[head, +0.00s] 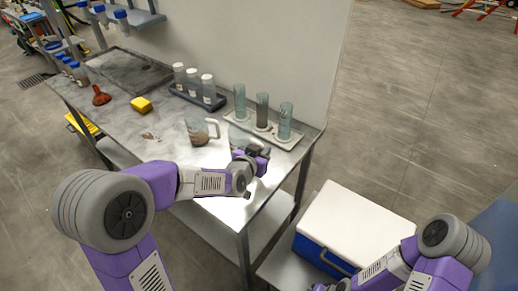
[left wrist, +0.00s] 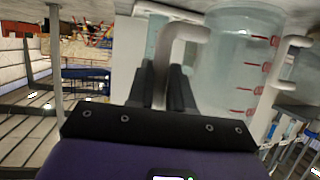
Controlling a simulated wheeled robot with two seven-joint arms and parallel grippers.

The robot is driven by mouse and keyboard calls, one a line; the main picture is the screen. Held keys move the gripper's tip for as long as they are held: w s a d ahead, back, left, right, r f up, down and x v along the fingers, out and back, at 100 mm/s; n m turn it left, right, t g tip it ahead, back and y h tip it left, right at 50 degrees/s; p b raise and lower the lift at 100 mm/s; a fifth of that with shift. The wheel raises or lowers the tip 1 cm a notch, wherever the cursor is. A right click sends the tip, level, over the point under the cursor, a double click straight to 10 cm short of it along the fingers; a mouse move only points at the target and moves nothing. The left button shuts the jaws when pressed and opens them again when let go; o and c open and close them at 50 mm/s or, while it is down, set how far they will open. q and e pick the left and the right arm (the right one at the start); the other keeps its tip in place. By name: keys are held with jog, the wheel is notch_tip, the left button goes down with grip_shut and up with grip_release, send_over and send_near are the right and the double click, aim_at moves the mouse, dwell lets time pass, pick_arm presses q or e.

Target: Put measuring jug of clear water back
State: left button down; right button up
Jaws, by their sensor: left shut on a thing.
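A clear measuring jug with red graduation marks (left wrist: 245,65) fills the upper right of the left wrist view, its pale handle (left wrist: 182,45) between my left fingers. My left gripper (left wrist: 174,88) is shut on that handle. In the head view my left gripper (head: 256,153) is over the front right of the metal table (head: 165,150), and the jug (head: 238,137) is mostly hidden behind it. I cannot tell whether the jug touches the table. Only part of my right arm shows at the bottom right; its fingers are not clear.
A second jug with brownish contents (head: 197,136) stands just left of the held jug. Behind are a pale tray (head: 254,131) with three tall cylinders and a dark rack (head: 188,97) with three white-capped bottles. A yellow sponge (head: 141,104) lies left. A white-lidded cooler (head: 350,225) stands right.

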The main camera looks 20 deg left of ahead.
pick_arm(q)
jog(key=shift+f+b, duration=0.45)
jog(key=shift+f, duration=1.15)
pick_arm(e)
jog(key=shift+f, duration=0.75)
pick_arm(q)
jog(key=shift+f, duration=0.1)
pick_arm(e)
jog(key=shift+f, duration=0.1)
pick_arm(q)
jog(key=c, duration=1)
grip_release()
jog(key=shift+f, duration=0.1)
jog(key=shift+a+p+v, duration=0.1)
jog(key=shift+p+v, duration=0.45)
jog(key=shift+v, duration=1.35)
jog(key=shift+a+p+v, duration=0.15)
jog(key=shift+p+v, duration=0.4)
jog(key=shift+v, duration=1.35)
pick_arm(e)
jog(key=shift+r, duration=1.2)
